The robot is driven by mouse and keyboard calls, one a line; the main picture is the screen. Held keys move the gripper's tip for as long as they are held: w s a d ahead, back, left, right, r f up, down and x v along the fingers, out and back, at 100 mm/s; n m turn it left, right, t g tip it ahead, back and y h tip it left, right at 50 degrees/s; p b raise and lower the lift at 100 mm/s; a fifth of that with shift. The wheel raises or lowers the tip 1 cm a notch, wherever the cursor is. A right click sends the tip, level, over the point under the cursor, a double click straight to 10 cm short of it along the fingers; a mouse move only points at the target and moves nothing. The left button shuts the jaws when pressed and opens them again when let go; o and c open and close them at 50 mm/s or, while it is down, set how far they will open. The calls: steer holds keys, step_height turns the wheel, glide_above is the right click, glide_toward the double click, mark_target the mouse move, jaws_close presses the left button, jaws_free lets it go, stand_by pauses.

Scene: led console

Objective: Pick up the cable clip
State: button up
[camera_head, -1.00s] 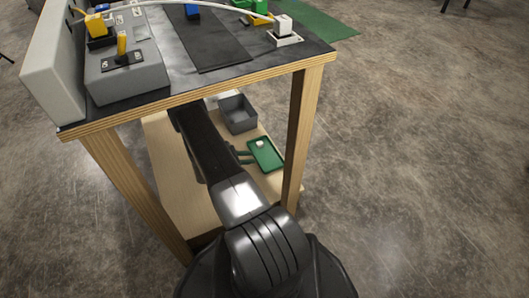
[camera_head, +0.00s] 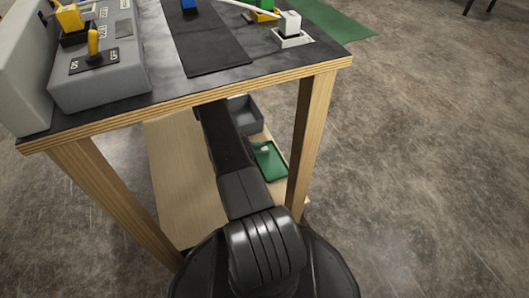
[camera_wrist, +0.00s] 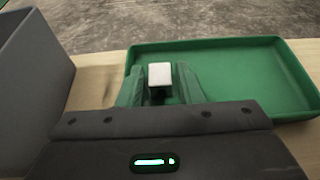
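The cable clip is a small block with a white top and a dark lower part (camera_wrist: 160,75). In the wrist view it shows between the two green fingers of my gripper (camera_wrist: 162,84), near the left end of the green tray (camera_wrist: 290,113). The fingers stand apart on either side of the clip, and I cannot tell whether either touches it. In the head view the clip is a small white spot (camera_head: 264,148) in the green tray (camera_head: 271,165); my arm hides most of the gripper there.
The tray lies on a wooden lower shelf (camera_head: 180,190) under the workbench (camera_head: 200,92). A grey bin (camera_head: 247,115) stands close behind the tray; its wall (camera_wrist: 30,80) is at left in the wrist view. Table legs (camera_head: 311,140) flank my arm.

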jaws_close()
step_height(320, 180, up, 10)
steer(key=p, duration=0.4)
steer(key=shift+s, duration=0.15)
